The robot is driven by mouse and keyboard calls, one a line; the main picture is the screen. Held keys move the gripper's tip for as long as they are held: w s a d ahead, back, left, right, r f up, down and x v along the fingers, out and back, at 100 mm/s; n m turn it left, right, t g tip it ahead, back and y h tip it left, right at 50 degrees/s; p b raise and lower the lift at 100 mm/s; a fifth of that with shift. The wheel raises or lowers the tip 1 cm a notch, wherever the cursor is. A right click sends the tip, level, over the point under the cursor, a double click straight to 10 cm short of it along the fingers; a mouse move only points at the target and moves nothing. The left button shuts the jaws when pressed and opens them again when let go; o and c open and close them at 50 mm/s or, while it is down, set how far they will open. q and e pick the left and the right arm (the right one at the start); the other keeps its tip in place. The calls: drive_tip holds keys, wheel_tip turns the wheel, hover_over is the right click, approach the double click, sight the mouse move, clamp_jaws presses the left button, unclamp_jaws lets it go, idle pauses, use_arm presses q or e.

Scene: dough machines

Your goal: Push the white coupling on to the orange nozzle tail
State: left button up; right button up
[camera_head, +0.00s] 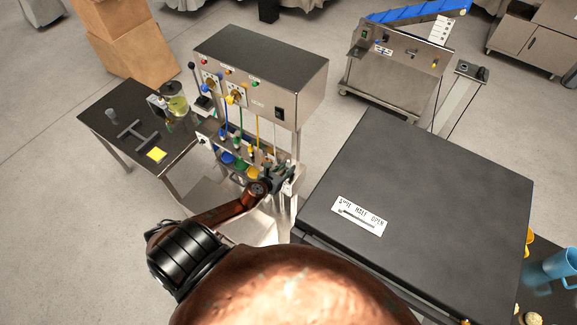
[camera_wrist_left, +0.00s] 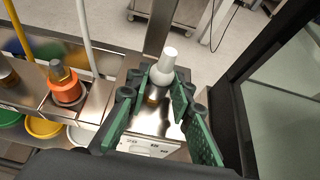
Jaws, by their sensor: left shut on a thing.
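My left gripper (camera_head: 284,176) is at the front right of the dough machine in the head view. In the left wrist view its green-padded fingers (camera_wrist_left: 160,94) are shut on the white coupling (camera_wrist_left: 163,66), a bottle-like piece with a narrow neck at the top. The coupling stands roughly upright between the pads, and its lower part is partly hidden by them. The orange nozzle (camera_wrist_left: 66,90) sits in the metal ledge to the left, with its grey tail (camera_wrist_left: 58,70) pointing up. The coupling and the tail are clearly apart. My right gripper is not in view.
A white hose (camera_wrist_left: 84,35) and a yellow hose (camera_wrist_left: 17,28) come down beside the orange nozzle. Green, yellow and white round containers (camera_wrist_left: 43,126) sit below the ledge. A black-topped cabinet (camera_head: 420,180) stands close on the right. A dark side table (camera_head: 110,115) is at the left.

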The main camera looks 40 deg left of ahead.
use_arm(q)
drive_tip(key=shift+a, duration=0.1)
clamp_jaws()
drive_tip(key=shift+r+p, duration=0.4)
drive_tip(key=shift+r+p, duration=1)
wheel_tip(320, 180, up, 5)
drive_tip(key=p, duration=0.4)
drive_tip(key=shift+f+p, duration=0.15)
drive_tip(key=shift+p, duration=0.15)
drive_tip(key=shift+r+p, duration=0.45)
drive_tip(key=shift+r, duration=0.4)
drive_tip(key=shift+f, duration=0.1)
